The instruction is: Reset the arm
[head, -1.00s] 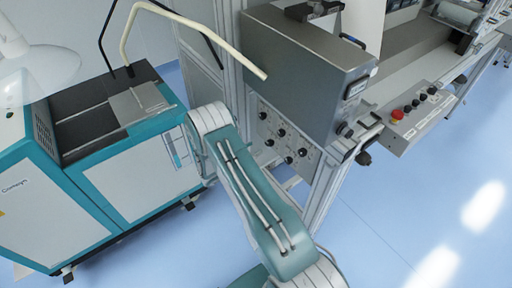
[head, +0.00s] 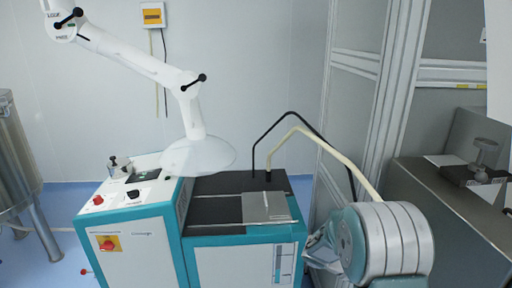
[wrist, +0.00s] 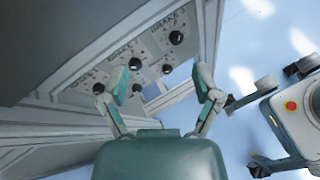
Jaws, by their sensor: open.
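My arm (head: 385,243) shows at the lower right of the head view as a teal and white joint, with part of it cut off by the bottom edge. My gripper (wrist: 161,82) is in the wrist view, its two teal and grey fingers spread wide apart. Nothing is held between them. Beyond the fingers is a grey knob panel (wrist: 120,65) with several black knobs and brake labels. The gripper looks apart from the panel, though the exact distance cannot be told. I cannot make out the gripper clearly in the head view.
A teal and white machine cabinet (head: 245,255) stands left of my arm, with a bent cream tube (head: 330,150) above it. A white extraction arm (head: 150,65) hangs over its left side. A grey metal frame (head: 352,100) and grey housing (head: 440,205) are close by.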

